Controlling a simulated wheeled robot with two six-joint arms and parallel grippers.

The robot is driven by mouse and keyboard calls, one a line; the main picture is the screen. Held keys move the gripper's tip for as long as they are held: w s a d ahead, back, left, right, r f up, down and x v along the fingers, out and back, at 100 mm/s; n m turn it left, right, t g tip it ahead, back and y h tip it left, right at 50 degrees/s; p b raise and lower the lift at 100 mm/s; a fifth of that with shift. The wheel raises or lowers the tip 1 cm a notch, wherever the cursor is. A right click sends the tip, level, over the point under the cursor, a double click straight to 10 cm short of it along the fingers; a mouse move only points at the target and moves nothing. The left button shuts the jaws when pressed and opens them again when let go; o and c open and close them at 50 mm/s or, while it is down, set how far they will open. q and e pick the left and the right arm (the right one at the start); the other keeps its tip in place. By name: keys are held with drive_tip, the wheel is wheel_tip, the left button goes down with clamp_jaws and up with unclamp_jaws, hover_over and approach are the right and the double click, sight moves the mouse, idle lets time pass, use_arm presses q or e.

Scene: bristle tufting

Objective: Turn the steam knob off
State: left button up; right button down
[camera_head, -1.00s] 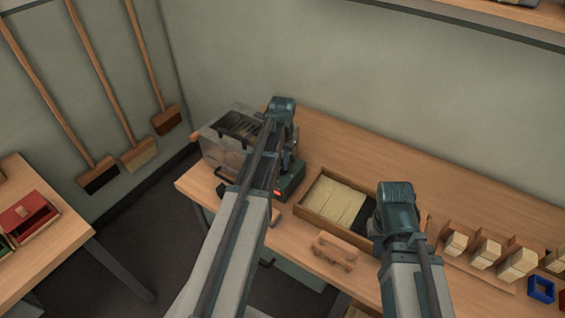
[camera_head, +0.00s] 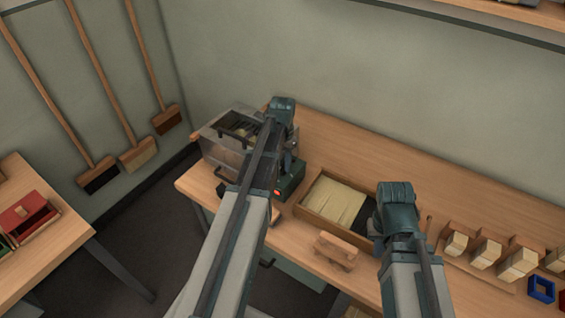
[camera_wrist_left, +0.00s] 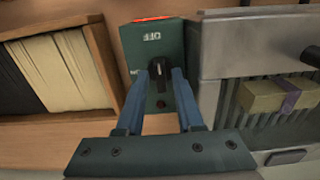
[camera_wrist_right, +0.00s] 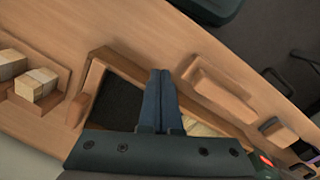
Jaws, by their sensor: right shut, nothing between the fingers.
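The steam knob (camera_wrist_left: 158,74) is a black lever-shaped knob on a green control box (camera_wrist_left: 184,107). An OFF label (camera_wrist_left: 152,37) is printed above it in the left wrist view, and part of another label shows to its left. The knob stands nearly upright in that view, towards the OFF label. My left gripper (camera_wrist_left: 161,70) has its fingers apart, one on each side of the knob; contact is unclear. In the head view my left arm hides the knob. My right gripper (camera_wrist_right: 161,72) is shut and empty above the wooden tray.
A metal box (camera_head: 222,153) with a slotted top adjoins the control box. A wooden tray (camera_head: 309,213) with pale bristle bundles lies to the right. A wooden block (camera_head: 337,250) sits before it. Several bristle blocks (camera_head: 487,252) stand farther right. The bench's back is clear.

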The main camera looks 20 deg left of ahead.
sight(283, 166)
use_arm(q)
drive_tip(key=shift+o, duration=0.4)
drive_tip(key=shift+r, duration=0.15)
wheel_tip(283, 166, up, 14)
drive_tip(key=p, duration=1.3)
drive_tip(key=shift+f+p, duration=0.2)
drive_tip(key=shift+p, duration=0.2)
drive_tip(key=s+d+f+m+b, duration=0.1)
drive_tip(key=s+d+f+b, duration=0.1)
drive_tip(key=s+d, duration=0.7)
drive_tip(key=s+d+f+m+y+b, duration=0.1)
drive_tip(key=s+d+f+b, duration=0.2)
drive_tip(key=s+d, duration=0.6)
drive_tip(key=d, duration=0.6)
